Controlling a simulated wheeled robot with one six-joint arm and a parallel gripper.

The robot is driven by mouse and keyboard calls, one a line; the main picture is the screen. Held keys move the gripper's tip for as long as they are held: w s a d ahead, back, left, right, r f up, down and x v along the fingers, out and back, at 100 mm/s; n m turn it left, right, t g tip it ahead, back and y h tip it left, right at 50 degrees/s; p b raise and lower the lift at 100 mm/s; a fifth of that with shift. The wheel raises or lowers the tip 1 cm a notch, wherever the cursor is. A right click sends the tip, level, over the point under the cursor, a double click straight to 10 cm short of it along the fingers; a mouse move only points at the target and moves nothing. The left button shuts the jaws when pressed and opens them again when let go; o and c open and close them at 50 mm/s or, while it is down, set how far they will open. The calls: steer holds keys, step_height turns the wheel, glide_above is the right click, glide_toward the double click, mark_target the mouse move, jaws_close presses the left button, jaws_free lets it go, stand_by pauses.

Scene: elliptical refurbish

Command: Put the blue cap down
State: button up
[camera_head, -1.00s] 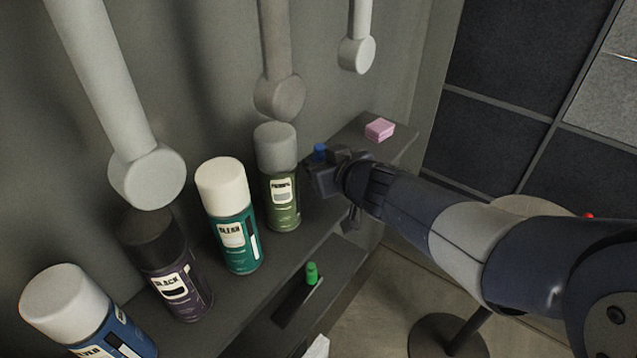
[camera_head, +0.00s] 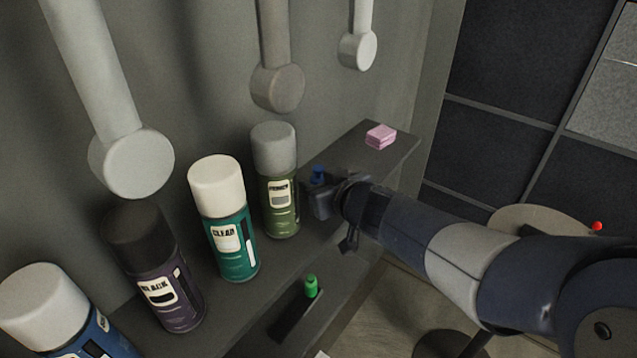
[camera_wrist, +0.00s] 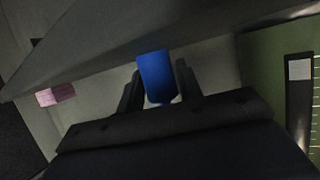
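The small blue cap (camera_head: 318,175) shows at the tip of my gripper, just right of the green can in the head view. In the wrist view the blue cap (camera_wrist: 155,76) sits between the two dark fingers of my gripper (camera_wrist: 159,88), which appear closed against its sides. My gripper (camera_head: 321,190) is over the right part of the dark shelf (camera_head: 345,157). I cannot tell whether the cap touches the shelf.
A green can (camera_head: 275,185) stands close left of my gripper, with a teal can (camera_head: 230,235) and a purple can (camera_head: 163,285) further left. A pink block (camera_head: 380,137) lies on the shelf's right end. A green cap (camera_head: 311,286) stands lower down.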

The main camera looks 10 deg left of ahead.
steer(key=shift+o, duration=1.4)
steer(key=shift+r, duration=0.1)
steer(key=shift+r, duration=0.25)
steer(key=p+v, duration=0.5)
steer(key=v, duration=0.7)
steer(key=shift+f+p, duration=0.25)
steer(key=shift+p, duration=0.1)
